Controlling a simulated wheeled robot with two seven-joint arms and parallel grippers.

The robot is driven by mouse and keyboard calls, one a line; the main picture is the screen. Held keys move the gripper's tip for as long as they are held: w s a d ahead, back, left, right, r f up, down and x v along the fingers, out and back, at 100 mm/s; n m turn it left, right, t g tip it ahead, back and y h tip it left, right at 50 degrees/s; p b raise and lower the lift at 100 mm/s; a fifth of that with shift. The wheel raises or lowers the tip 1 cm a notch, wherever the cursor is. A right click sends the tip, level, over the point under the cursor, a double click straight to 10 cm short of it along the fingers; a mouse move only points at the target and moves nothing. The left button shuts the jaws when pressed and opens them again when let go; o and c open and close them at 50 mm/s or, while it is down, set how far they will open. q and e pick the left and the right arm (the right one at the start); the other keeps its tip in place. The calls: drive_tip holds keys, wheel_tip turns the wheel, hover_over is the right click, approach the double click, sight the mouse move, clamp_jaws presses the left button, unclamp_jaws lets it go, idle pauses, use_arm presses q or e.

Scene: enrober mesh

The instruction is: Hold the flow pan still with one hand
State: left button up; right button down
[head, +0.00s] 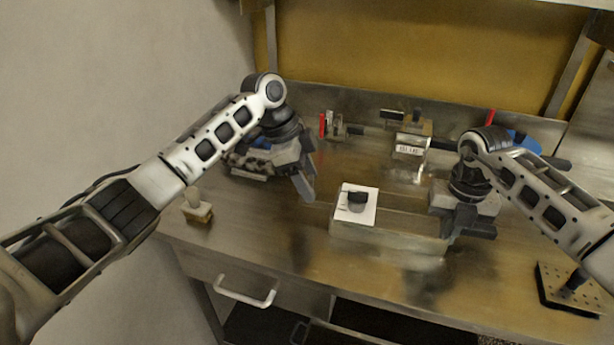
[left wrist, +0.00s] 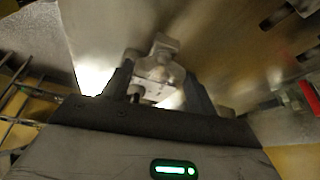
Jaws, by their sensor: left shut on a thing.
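A long metal box (head: 390,238), which may be the flow pan, stands at the centre front of the steel bench. A white square plate (head: 369,209) with a black knob (head: 357,201) lies on its left end. My left gripper (head: 303,184) is to the left of the box and apart from it, fingers pointing down. In the left wrist view my left gripper (left wrist: 160,82) is shut on a small pale grey fitting (left wrist: 158,68); I cannot tell what it belongs to. My right gripper (head: 464,220) is at the box's right end; its fingertips are unclear.
A small block with an upright handle (head: 197,208) stands at the bench's left edge. A perforated plate with a dark knob (head: 568,288) lies front right. A labelled metal block (head: 410,147) and a red-handled item (head: 323,126) are at the back.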

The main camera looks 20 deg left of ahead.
use_arm(q)
drive_tip(key=n, duration=0.2)
drive_tip(key=n+t, duration=0.1)
drive_tip(key=n, duration=0.1)
drive_tip(key=shift+s+t+y, duration=0.1)
drive_tip(key=shift+t+y, duration=0.2)
drive_tip(key=n+t+y, duration=0.1)
drive_tip(key=n, duration=0.3)
drive_tip(key=shift+d, duration=0.1)
drive_tip(key=n+y, duration=0.1)
drive_tip(key=n, duration=0.2)
drive_tip(key=shift+s+d+r+n+t, duration=0.1)
drive_tip(key=shift+n+t, duration=0.2)
drive_tip(key=shift+t, duration=0.1)
drive_tip(key=shift+d+n+y, duration=0.1)
drive_tip(key=shift+n+y, duration=0.9)
drive_tip(key=shift+n, duration=1.2)
drive_tip(key=o, duration=1)
